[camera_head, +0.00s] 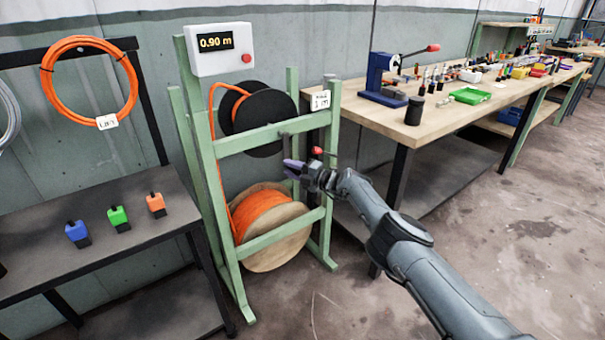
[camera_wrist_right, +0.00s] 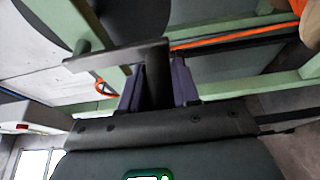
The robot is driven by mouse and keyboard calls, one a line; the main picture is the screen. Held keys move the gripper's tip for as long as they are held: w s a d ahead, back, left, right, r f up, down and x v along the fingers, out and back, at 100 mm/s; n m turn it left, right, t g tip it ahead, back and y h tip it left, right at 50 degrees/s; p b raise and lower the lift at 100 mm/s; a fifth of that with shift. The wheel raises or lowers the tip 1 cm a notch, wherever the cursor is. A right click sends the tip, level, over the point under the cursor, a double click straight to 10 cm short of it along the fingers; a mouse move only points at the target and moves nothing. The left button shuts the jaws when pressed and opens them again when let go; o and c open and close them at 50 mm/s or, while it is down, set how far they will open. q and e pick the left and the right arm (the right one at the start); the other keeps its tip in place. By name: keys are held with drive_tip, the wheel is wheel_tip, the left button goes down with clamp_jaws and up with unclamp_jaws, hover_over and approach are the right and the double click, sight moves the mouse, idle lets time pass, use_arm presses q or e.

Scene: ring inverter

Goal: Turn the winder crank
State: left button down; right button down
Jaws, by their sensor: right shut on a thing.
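The winder is a green frame (camera_head: 205,165) holding a black spool (camera_head: 265,108) above a wooden reel of orange cable (camera_head: 258,212). Its display box (camera_head: 221,45) reads 0.90 m. The grey crank (camera_head: 286,144) is on the front of the frame, small in the head view. In the right wrist view the dark crank arm (camera_wrist_right: 112,56) runs across, with its grip between the purple fingers. My right gripper (camera_head: 291,168) is shut on that grip, which also shows in the right wrist view (camera_wrist_right: 158,85). The fingers hide part of the grip. My left gripper is out of view.
A black bench (camera_head: 150,215) at left holds blue, green and orange blocks. A coil of orange cable (camera_head: 46,80) hangs above it. A wooden workbench (camera_head: 425,128) with a blue press (camera_head: 378,75) stands close behind the winder's right side. Floor at lower right is open.

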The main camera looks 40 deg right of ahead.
drive_tip(key=shift+w+a+r+m, duration=0.1)
drive_tip(key=shift+a+r+m, duration=0.2)
drive_tip(key=shift+a+m, duration=0.15)
drive_tip(key=shift+a+t, duration=0.1)
drive_tip(key=shift+t, duration=0.2)
drive_tip(key=c, duration=0.9)
unclamp_jaws()
drive_tip(key=shift+f, duration=0.1)
drive_tip(key=shift+s+d+p, duration=0.3)
drive_tip(key=shift+s+p, duration=0.3)
drive_tip(key=shift+p, duration=0.05)
drive_tip(key=p+v, duration=0.6)
drive_tip(key=v, duration=0.2)
drive_tip(key=shift+s, duration=0.2)
drive_tip(key=shift+s+d, duration=0.15)
drive_tip(key=shift+s, duration=0.35)
